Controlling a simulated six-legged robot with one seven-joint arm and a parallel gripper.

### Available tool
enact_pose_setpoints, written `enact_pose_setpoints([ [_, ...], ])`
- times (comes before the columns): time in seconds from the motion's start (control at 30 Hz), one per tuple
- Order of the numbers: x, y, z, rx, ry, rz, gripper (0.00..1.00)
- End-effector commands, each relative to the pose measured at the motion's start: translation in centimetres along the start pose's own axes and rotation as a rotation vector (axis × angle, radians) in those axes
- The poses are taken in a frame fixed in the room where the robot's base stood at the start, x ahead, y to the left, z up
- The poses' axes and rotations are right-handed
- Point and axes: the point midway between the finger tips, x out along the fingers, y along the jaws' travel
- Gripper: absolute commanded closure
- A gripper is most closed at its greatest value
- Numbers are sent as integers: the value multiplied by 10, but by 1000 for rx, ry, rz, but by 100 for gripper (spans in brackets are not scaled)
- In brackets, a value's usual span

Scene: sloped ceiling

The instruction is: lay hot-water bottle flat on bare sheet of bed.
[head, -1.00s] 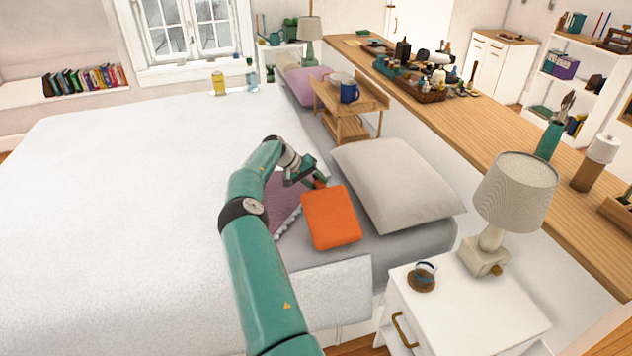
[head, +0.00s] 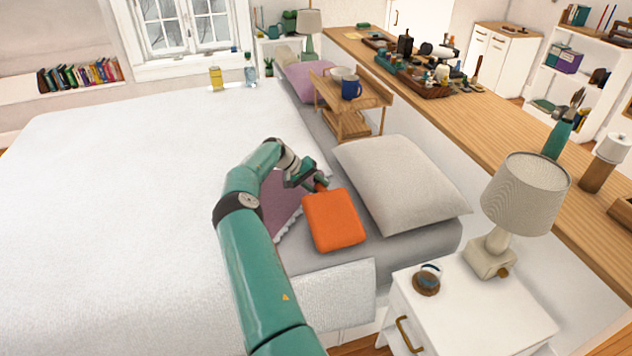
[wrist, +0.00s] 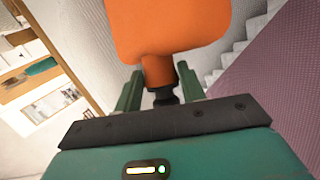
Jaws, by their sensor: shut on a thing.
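The orange hot-water bottle (head: 334,220) is at the near end of my gripper (head: 318,183), over the grey sheet (head: 405,247) between the pillow and the purple cloth. In the wrist view the bottle (wrist: 165,30) extends away from my gripper (wrist: 160,92), with its dark neck between the two green fingers. My gripper is shut on the neck. The bottle's broad face shows to the head camera. I cannot tell whether its underside touches the sheet. The bed (head: 130,190) has a white cover folded back at the near side.
A pale pillow (head: 400,185) lies right of the bottle. A purple cloth (head: 285,200) with a ruffled edge lies left of it. A wooden bed tray (head: 352,95) with a blue mug stands farther back. A nightstand (head: 480,310) with a lamp is at the near right.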

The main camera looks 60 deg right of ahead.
Motion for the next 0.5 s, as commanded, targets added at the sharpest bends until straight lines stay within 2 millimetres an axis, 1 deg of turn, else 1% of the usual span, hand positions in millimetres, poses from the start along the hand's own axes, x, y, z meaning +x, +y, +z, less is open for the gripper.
enact_pose_setpoints([
  [0.17, 2, -2, 6, -12, -11, 5, 83],
  [0.5, 5, -3, 7, -21, -19, 9, 84],
])
